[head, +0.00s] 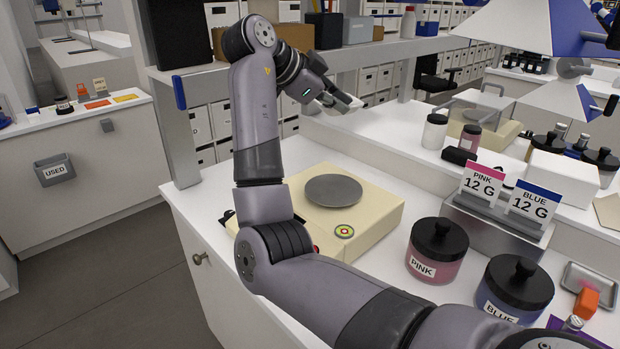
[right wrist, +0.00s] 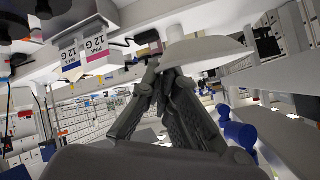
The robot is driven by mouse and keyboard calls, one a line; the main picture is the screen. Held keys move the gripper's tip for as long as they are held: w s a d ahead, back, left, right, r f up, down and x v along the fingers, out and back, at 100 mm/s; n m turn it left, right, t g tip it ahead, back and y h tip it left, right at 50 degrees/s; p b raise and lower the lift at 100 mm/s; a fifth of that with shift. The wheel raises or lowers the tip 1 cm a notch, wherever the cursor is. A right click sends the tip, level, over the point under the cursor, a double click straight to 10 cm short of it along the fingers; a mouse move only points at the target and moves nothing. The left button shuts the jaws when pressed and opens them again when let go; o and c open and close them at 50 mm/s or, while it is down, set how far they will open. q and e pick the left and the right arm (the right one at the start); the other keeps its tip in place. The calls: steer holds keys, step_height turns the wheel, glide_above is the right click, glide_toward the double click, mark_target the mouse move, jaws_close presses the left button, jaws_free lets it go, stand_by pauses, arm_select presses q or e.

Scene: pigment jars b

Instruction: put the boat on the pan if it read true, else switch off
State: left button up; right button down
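The boat (head: 347,106) looks like a small white dish at my right gripper's fingertips. It also shows as a pale dish in the right wrist view (right wrist: 210,50). My right gripper (head: 328,97) appears shut on it, above the bench and behind the scale. The cream scale (head: 375,210) carries a round grey pan (head: 333,190), bare. My left gripper is out of view.
Pink (head: 437,250) and blue (head: 515,288) lidded jars stand right of the scale. Behind them, pink (head: 482,182) and blue (head: 534,203) cards both read 12 G. A metal tray (head: 590,279) lies far right. A shelf runs behind the scale.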

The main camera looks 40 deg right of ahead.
steer(key=shift+w+f, duration=0.1)
steer(key=shift+f, duration=0.2)
glide_above(334, 200)
step_height(334, 200, down, 8)
step_height(334, 200, down, 6)
steer(key=shift+f+p, duration=0.15)
steer(key=shift+p, duration=0.45)
steer(key=shift+f, duration=0.5)
step_height(334, 200, down, 3)
steer(key=shift+f+p, duration=0.2)
steer(key=shift+p, duration=0.1)
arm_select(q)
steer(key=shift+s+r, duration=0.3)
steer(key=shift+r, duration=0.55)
arm_select(e)
steer(key=shift+f, duration=0.1)
